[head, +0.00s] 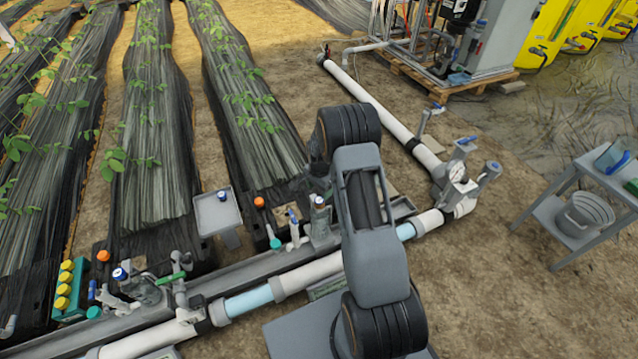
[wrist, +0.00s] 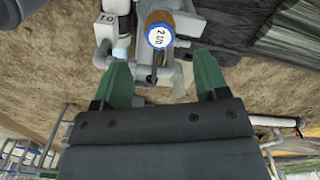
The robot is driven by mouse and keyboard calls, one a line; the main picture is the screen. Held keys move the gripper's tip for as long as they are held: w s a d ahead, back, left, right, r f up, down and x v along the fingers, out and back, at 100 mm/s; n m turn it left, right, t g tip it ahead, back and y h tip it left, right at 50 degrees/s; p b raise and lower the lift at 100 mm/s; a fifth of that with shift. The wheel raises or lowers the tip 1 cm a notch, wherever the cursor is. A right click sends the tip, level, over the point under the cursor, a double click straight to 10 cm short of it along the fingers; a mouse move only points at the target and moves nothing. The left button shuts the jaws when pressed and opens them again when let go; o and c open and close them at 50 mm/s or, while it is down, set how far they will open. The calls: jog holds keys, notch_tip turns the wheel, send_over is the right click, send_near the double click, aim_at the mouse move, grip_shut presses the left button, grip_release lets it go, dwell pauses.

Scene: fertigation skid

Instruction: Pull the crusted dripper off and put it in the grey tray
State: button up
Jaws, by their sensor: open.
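A dripper with a brown, crusted-looking body and a white and blue cap marked 2 L/h (wrist: 159,36) sits upright on its fitting in the wrist view. What looks like the same dripper (head: 319,202) shows in the head view just left of my arm. My gripper (wrist: 162,64) is open, its two green fingers apart and empty. The dripper appears just beyond the fingertips, between their lines; I cannot tell the depth gap. In the head view my arm hides most of the gripper. The grey tray (head: 213,218) stands left of the dripper, with a small blue-topped piece (head: 222,196) on it.
A white and clear pipe (head: 310,272) runs along the front of the rail. Valves (head: 293,226) stand left of the dripper, and another fitting (head: 150,290) farther left. A green holder with yellow-capped pieces (head: 68,290) is far left. A grey side table (head: 560,215) stands right.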

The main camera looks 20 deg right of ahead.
aim_at(319, 200)
notch_tip(319, 200, down, 8)
jog(key=shift+r+b, duration=0.1)
jog(key=shift+b, duration=1.05)
jog(key=shift+c, duration=0.2)
jog(key=c, duration=1.1)
jog(key=shift+o, duration=0.2)
jog(key=shift+r, duration=0.15)
jog(key=shift+r+p, duration=1.05)
jog(key=shift+r, duration=0.35)
jog(key=shift+r+p, duration=2.2)
jog(key=shift+r, duration=1.1)
